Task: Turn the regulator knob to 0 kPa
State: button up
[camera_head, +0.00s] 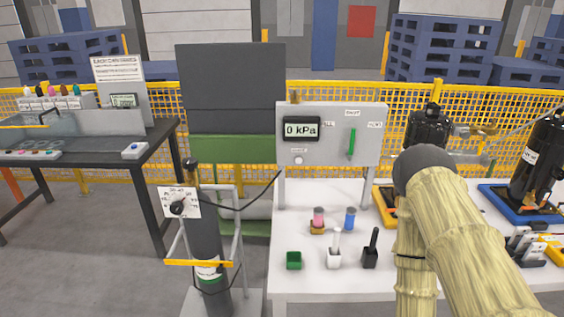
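A dark knob (178,208) sits on a small white dial plate (192,203) with marks around it. The plate is fixed at the upper part of a dark gas cylinder (206,238) on a grey trolley; its lettering is too small to read. A grey panel (290,150) on the white table has a display (302,130) that reads "0 kPa". A green lever (351,141) stands upright on the panel's right side. My beige-sleeved arm is at the right, bent at a dark joint, and runs out of the bottom of the picture. My gripper is not in view.
The white table (308,282) holds small coloured parts, black and white handled pieces and compressors on coloured trays. A dark workbench (100,148) is at the left. A black hose (262,192) runs from the cylinder towards the panel. Floor is clear left of the trolley.

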aim_at(176, 208)
jog(key=z, duration=2.15)
jog(key=k, duration=1.3)
jog(key=u, duration=2.1)
jog(key=i, duration=0.5)
jog(key=u, duration=0.1)
